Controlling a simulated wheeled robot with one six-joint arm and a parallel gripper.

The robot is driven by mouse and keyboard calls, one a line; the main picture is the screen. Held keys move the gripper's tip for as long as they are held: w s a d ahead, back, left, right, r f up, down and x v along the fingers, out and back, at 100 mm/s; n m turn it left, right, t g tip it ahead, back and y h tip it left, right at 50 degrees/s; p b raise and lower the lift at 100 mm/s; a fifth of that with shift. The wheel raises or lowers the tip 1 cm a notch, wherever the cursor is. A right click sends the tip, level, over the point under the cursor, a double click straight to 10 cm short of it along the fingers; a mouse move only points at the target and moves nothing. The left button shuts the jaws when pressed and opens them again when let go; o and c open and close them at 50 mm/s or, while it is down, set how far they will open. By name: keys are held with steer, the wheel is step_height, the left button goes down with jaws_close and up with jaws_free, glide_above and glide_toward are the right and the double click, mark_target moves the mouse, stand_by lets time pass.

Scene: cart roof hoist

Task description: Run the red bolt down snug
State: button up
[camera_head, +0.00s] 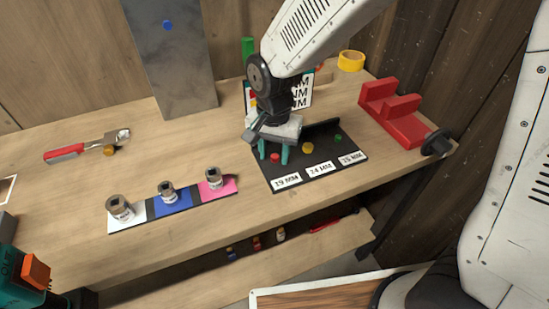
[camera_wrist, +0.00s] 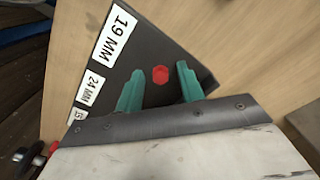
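The red bolt (camera_head: 275,157) stands on a black plate (camera_head: 319,147) by the 19 MM label; its hexagonal head (camera_wrist: 160,75) shows in the wrist view. My gripper (camera_head: 273,155) is above the plate with its teal fingers spread. In the wrist view the bolt appears between the fingers, with clear gaps on both sides and nothing held. I cannot tell how deep the bolt sits. A yellow bolt (camera_head: 308,147) and a green bolt (camera_head: 338,136) stand by the 24 MM and 15 MM labels. Three metal sockets (camera_head: 120,208) stand on a white, blue and pink strip.
A teal and orange tool (camera_head: 27,278) is at the lower left. A red-handled ratchet (camera_head: 87,147) lies on the bench. A red stand (camera_head: 395,112) and yellow tape (camera_head: 351,60) are at the right. A labelled card stands behind my gripper. The left bench has free room.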

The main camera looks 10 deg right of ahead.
mark_target(275, 157)
steer(key=shift+r, duration=3.3)
